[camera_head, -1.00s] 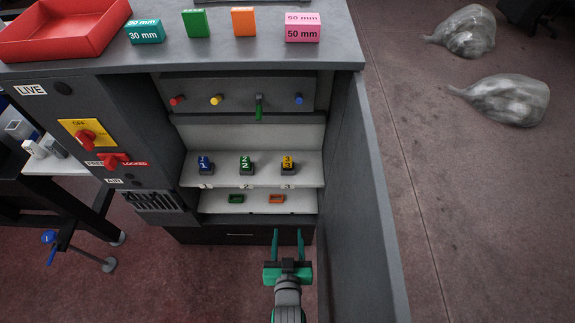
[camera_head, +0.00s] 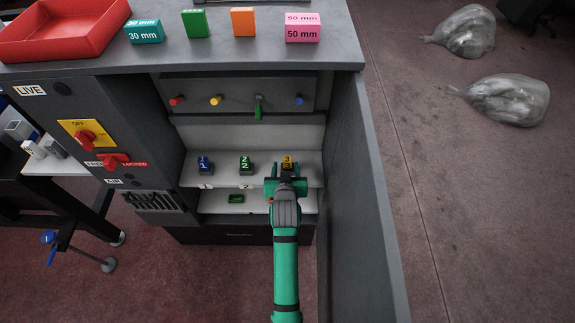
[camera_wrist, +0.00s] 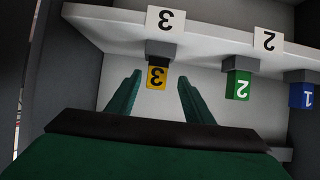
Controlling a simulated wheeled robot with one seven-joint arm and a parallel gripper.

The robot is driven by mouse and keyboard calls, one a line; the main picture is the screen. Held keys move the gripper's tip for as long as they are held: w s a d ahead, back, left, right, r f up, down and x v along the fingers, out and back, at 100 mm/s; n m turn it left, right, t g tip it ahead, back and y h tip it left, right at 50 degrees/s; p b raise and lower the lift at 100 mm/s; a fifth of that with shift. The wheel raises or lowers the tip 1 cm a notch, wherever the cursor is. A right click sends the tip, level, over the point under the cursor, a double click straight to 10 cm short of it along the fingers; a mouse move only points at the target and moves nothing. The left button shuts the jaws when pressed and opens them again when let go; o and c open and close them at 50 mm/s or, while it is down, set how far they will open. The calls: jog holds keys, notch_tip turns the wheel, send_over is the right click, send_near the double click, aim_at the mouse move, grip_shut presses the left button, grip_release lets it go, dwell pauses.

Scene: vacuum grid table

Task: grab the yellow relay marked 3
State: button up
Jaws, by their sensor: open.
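The yellow relay marked 3 (camera_head: 287,161) stands in its dark socket on the cabinet shelf, at the right of the row. It also shows in the wrist view (camera_wrist: 157,77), upside down, beside the white label 3. My gripper (camera_head: 286,180) is at the shelf in front of it. In the wrist view my gripper (camera_wrist: 158,82) has its two green fingers spread apart, one on each side of the yellow relay, with gaps showing on both sides. Nothing is held. In the head view my gripper hides the socket and fingertips.
The green relay 2 (camera_head: 246,163) and the blue relay 1 (camera_head: 205,163) stand to the left on the same shelf (camera_head: 225,175). The open cabinet door (camera_head: 365,190) is close on the right. A row of coloured knobs (camera_head: 215,99) is above.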

aim_at(287, 158)
jog(key=shift+d+x, duration=0.15)
jog(key=shift+x, duration=1.85)
jog(key=shift+d+x, duration=0.1)
jog(key=shift+x, duration=1.85)
jog(key=shift+w+r, duration=0.1)
jog(key=shift+r, duration=0.1)
jog(key=c, duration=1.1)
jog(key=shift+c, duration=0.2)
